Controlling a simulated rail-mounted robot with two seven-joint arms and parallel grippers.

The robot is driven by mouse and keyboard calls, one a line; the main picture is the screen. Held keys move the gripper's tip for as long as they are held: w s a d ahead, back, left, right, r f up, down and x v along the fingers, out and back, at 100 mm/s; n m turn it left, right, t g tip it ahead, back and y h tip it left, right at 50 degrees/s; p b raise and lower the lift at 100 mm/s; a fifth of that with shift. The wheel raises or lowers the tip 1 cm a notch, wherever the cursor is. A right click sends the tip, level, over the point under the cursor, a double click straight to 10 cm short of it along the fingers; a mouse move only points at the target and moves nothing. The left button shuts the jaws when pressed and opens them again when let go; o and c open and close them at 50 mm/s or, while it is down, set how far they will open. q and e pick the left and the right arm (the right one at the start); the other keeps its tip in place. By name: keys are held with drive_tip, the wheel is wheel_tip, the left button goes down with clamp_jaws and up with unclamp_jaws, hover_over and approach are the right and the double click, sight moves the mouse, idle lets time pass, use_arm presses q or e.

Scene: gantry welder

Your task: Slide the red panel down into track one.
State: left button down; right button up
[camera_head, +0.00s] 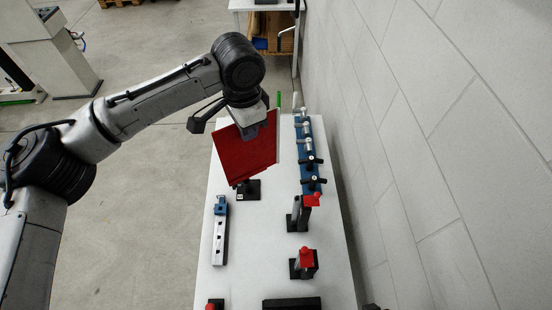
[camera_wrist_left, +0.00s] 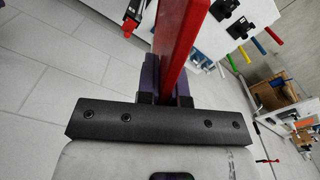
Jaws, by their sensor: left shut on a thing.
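The red panel (camera_head: 243,158) is a flat, tilted plate held up over the far part of the white table. My left gripper (camera_head: 252,128) is shut on its upper edge. In the left wrist view, my left gripper's fingers (camera_wrist_left: 165,85) pinch the panel (camera_wrist_left: 182,32) from both sides. A small black stand (camera_head: 248,190) shows just below the panel's lower edge, and the panel hides part of the table there. I cannot tell which fixture is track one. My right gripper is not in view.
The white table (camera_head: 265,235) has a clear middle. A blue rail with clamps (camera_head: 308,150) runs along its right side. Two black posts with red tops (camera_head: 300,214) (camera_head: 305,262) stand nearer. A white-and-blue bar (camera_head: 220,232) lies left. A wall (camera_head: 440,150) borders the right.

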sight(277, 163)
use_arm(q)
drive_tip(key=d+f+m, duration=0.1)
drive_tip(key=d+f, duration=0.1)
drive_tip(key=f, duration=0.2)
drive_tip(key=w+d+f+m, duration=0.1)
drive_tip(key=d+f+m, duration=0.1)
drive_tip(key=f, duration=0.3)
drive_tip(key=d+f+m+b, duration=0.1)
drive_tip(key=d+f+m, duration=0.1)
drive_tip(key=f, duration=0.2)
drive_tip(key=shift+w+d+f, duration=0.25)
drive_tip(key=shift+w+f, duration=0.05)
drive_tip(key=shift+f+b, duration=1.05)
drive_tip(key=shift+b, duration=0.1)
drive_tip(key=shift+f+b, duration=1.4)
drive_tip(key=shift+b, duration=0.1)
drive_tip(key=shift+a+p, duration=0.15)
drive_tip(key=shift+p, duration=0.45)
drive_tip(key=shift+f, duration=0.1)
